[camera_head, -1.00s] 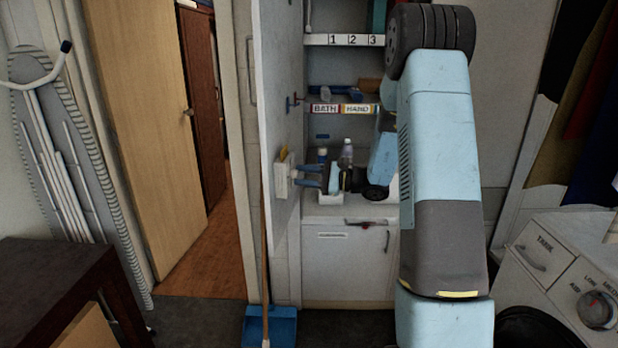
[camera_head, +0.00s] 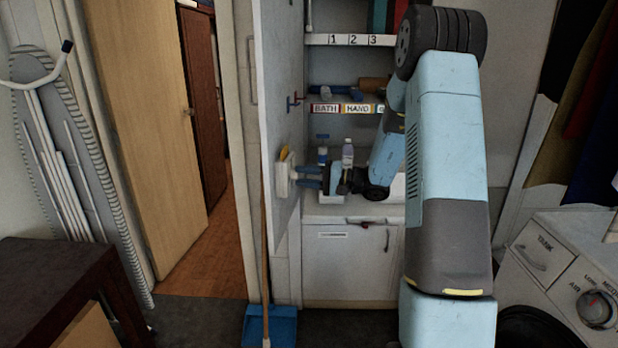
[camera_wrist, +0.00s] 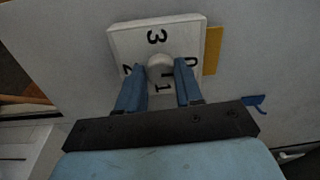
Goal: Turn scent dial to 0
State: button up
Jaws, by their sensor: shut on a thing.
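The scent dial is a white square plate (camera_wrist: 124,39) with a pale round knob (camera_wrist: 159,62) at its middle, marked 3, 2, 1 and 0. In the wrist view 3 is at the top, 0 at the right, 1 below and 2 at the left. In the head view the dial (camera_head: 283,181) sits on the inner face of the open cabinet door. My gripper (camera_wrist: 160,76) is shut on the knob, one blue finger on each side. It reaches the dial from the right in the head view (camera_head: 298,177). A small dark mark shows on the knob, but its setting is unclear.
The white cabinet door (camera_head: 279,75) stands open at the left. Behind my arm, shelves hold bottles (camera_head: 347,154) and a blue item (camera_head: 336,90). A broom (camera_head: 264,230) and blue dustpan (camera_head: 282,325) stand below. A washing machine (camera_head: 560,270) is at the right.

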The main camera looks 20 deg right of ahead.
jog(key=shift+s+f+n, duration=0.1)
jog(key=shift+f+n, duration=0.2)
jog(key=shift+n, duration=0.3)
jog(key=o, duration=0.8)
jog(key=shift+o, duration=1.2)
jog(key=shift+r, duration=0.1)
jog(key=shift+d+r, duration=0.1)
jog(key=v, duration=1.3)
jog(key=shift+d, duration=0.25)
jog(key=shift+s, duration=0.1)
